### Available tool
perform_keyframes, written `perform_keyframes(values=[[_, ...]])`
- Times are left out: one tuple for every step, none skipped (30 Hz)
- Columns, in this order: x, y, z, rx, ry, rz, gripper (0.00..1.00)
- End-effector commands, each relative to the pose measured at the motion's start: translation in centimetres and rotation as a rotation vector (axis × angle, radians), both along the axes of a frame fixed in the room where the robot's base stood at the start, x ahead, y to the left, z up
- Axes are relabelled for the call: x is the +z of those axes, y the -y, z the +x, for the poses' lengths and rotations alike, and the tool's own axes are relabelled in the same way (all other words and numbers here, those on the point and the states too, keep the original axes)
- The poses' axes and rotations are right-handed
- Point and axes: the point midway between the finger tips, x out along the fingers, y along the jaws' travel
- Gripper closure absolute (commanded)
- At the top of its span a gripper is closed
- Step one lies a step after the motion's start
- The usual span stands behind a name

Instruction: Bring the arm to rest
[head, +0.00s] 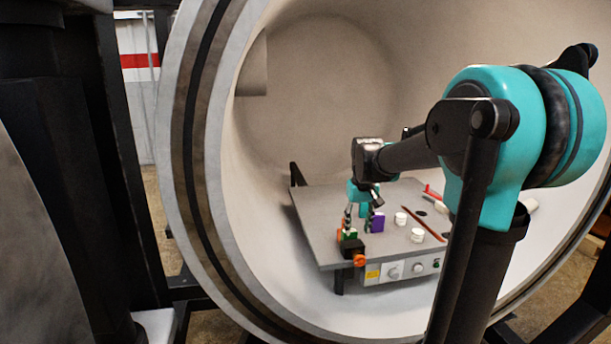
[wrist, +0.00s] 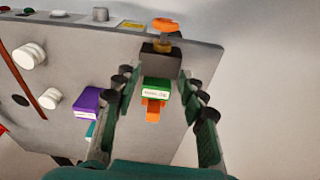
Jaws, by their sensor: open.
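My gripper (head: 360,216) is inside the round furnace chamber (head: 300,130), above the left front part of a grey table (head: 325,240). In the wrist view my gripper (wrist: 162,92) has its fingers spread wide apart. A green block (wrist: 155,91) with a white label and orange parts shows between the fingers, with gaps on both sides. It sits by a black block (wrist: 160,60) with an orange knob (wrist: 165,25). My arm reaches in from the right in the head view. I cannot tell how high the fingers are above the table.
A purple block (wrist: 88,100) stands close beside one finger. White round pieces (head: 401,218) and a red rod (head: 425,224) are to the right on the table. A control panel (head: 400,269) is on its front. The chamber's thick rim (head: 192,130) surrounds the opening.

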Motion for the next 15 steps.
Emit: perform_keyframes(values=[[-1.4, 0.3, -2.0, -0.010, 0.018, 0.002, 0.59], [-2.2, 0.4, -3.0, -0.017, 0.031, 0.003, 0.59], [-3.2, 0.6, -4.4, -0.026, 0.046, 0.005, 0.59], [-4.1, 0.8, -5.4, -0.032, 0.059, 0.006, 0.59], [-4.9, 0.9, -6.5, -0.039, 0.071, 0.007, 0.59], [-6.0, 1.1, -8.0, -0.048, 0.087, 0.009, 0.59], [-6.8, 1.1, -9.1, -0.054, 0.099, 0.011, 0.59], [-7.6, 1.3, -10.2, -0.060, 0.111, 0.012, 0.59], [-8.7, 1.4, -11.7, -0.068, 0.127, 0.014, 0.59], [-9.5, 1.5, -12.9, -0.074, 0.138, 0.015, 0.59], [-10.3, 1.6, -13.9, -0.080, 0.150, 0.016, 0.59], [-11.3, 1.7, -15.3, -0.089, 0.165, 0.019, 0.59], [-12.0, 1.7, -16.3, -0.094, 0.174, 0.019, 0.59], [-12.7, 1.8, -17.2, -0.098, 0.185, 0.021, 0.59], [-13.5, 1.9, -18.3, -0.104, 0.196, 0.023, 0.59]])
